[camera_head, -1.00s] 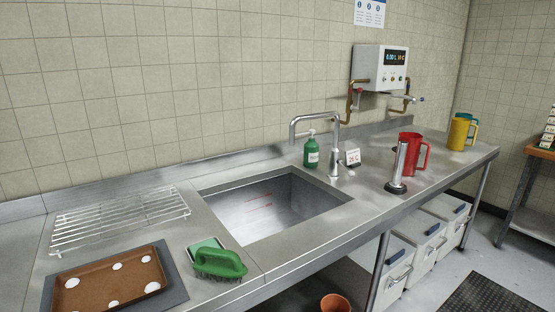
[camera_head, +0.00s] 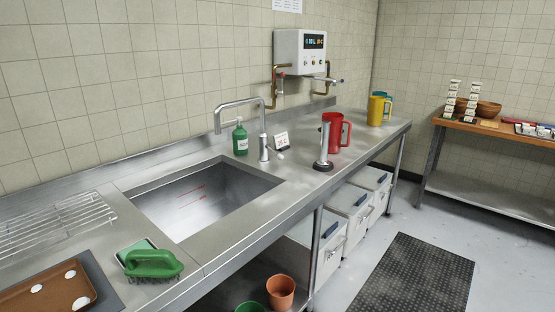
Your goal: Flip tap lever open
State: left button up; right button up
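A tall silver tap (camera_head: 263,135) stands behind the right end of the sink (camera_head: 150,212), its spout reaching left over the basin. A small lever (camera_head: 280,154) seems to stick out at the right of its base; its exact position is too small to tell. A white wall-mounted water unit (camera_head: 300,53) with a lit display hangs above the counter, with copper pipes and a small outlet (camera_head: 333,80) on its right. No water stream is visible. Neither of my grippers is in view.
A silver upright tool (camera_head: 324,148), a red jug (camera_head: 336,133) and a yellow jug (camera_head: 376,110) stand to the right. A green brush (camera_head: 152,263) lies at the front left. Floor right is open around a dark mat (camera_head: 415,275).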

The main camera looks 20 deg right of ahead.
aim_at(280, 157)
jog(key=l+u, duration=0.2)
jog(key=u, duration=0.15)
jog(key=l+u, duration=0.2)
jog(key=u, duration=0.15)
jog(key=l+u, duration=0.25)
jog(key=u, duration=0.15)
jog(key=l+u, duration=0.15)
jog(key=l, duration=0.15)
jog(key=k+l+u, duration=0.1)
jog(key=l, duration=0.2)
jog(key=k+l+u, duration=0.15)
jog(key=l, duration=0.15)
jog(key=k+l, duration=0.15)
jog(key=l, duration=0.25)
jog(key=k+l, duration=0.15)
jog(key=l, duration=0.25)
jog(key=k+l, duration=0.15)
jog(key=l, duration=0.25)
jog(key=k+l+u, duration=0.1)
jog(key=l, duration=0.3)
